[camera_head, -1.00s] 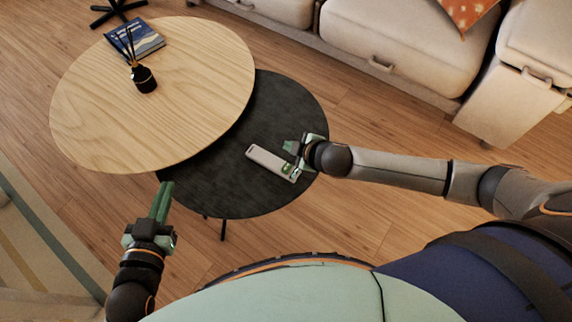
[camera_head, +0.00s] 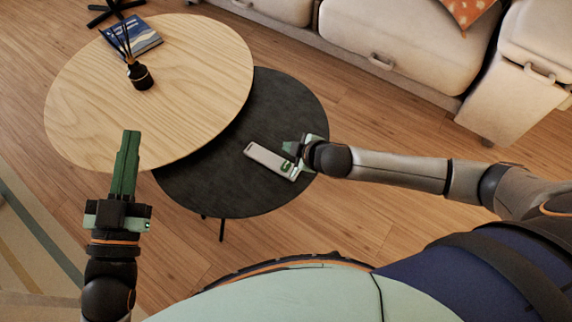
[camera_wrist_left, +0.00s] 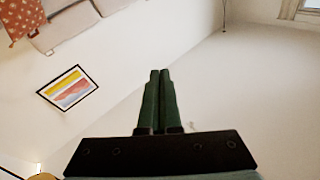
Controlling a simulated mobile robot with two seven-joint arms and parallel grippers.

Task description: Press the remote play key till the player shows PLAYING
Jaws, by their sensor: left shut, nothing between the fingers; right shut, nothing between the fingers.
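A slim light-grey remote (camera_head: 265,157) lies on the dark round table, its keys too small to make out. My right gripper (camera_head: 291,158) is shut at the remote's right end and partly hides that end. I cannot tell whether its fingertips touch the remote. My left gripper (camera_head: 131,134) is shut and empty, its fingers over the near-left edge of the pale wooden table. In the left wrist view its closed fingers (camera_wrist_left: 159,74) show against a plain wall. No player or PLAYING display is in view.
The pale wooden table (camera_head: 190,70) overlaps the dark table (camera_head: 225,190) and carries a black reed diffuser (camera_head: 140,76) and a blue book (camera_head: 138,38). A beige sofa (camera_head: 400,35) stands behind. A framed picture (camera_wrist_left: 67,88) hangs on the wall.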

